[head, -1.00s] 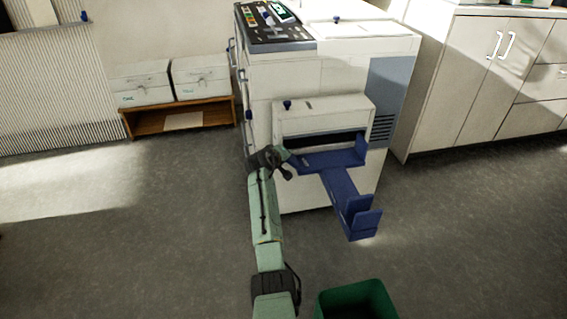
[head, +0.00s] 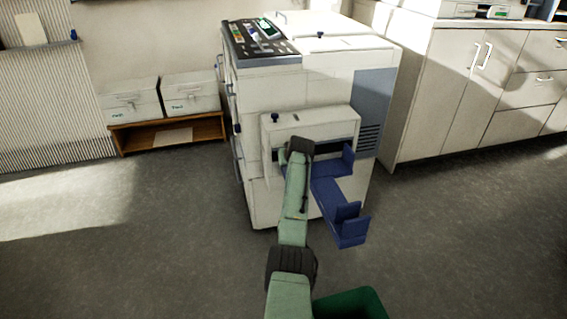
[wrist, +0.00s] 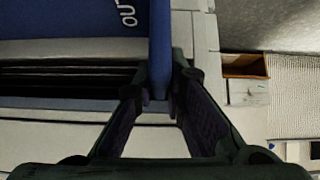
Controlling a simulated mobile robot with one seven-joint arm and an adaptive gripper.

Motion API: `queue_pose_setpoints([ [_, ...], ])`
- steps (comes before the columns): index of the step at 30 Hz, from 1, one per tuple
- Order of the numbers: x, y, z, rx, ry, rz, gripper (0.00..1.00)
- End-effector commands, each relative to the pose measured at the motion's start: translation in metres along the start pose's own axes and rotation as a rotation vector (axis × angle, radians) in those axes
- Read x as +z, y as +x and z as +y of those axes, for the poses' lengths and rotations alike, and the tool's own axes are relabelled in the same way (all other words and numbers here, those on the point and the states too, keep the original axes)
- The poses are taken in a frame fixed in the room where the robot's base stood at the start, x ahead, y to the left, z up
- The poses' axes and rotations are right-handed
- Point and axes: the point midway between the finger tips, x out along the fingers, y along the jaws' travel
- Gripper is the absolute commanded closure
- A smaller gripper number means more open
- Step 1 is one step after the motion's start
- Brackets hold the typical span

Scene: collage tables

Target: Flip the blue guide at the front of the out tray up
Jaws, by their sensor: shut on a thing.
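The copier's blue out tray (head: 326,193) sticks out from its side slot in the head view. Part of the tray, lettered OUT (wrist: 75,20), fills the top left of the wrist view. A narrow blue guide plate (wrist: 160,50) runs along its edge, seen nearly edge-on. My gripper (wrist: 162,98) is shut on this plate, with a finger on each side. In the head view my arm covers the guide and the fingertips; I cannot tell the guide's exact tilt.
The white copier (head: 290,85) stands right behind my arm. The tray has blue uprights at its right side (head: 348,160) and outer end (head: 348,213). A green bin (head: 350,304) stands below at the front. The floor to the left is open.

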Motion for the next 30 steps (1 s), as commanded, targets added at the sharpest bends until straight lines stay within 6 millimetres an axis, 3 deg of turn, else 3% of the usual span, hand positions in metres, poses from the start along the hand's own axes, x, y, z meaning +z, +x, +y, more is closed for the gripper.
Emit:
queue_pose_setpoints([
  [17, 0.0008, 0.0006, 0.0025, -0.022, 0.026, 0.000, 1.00],
  [18, 0.0009, 0.0006, 0.0026, -0.022, 0.026, 0.000, 0.87],
  [26, 0.0007, 0.0005, 0.0025, -0.022, 0.024, 0.000, 0.69],
  [30, 0.0005, 0.0004, 0.0023, -0.022, 0.023, 0.000, 0.68],
])
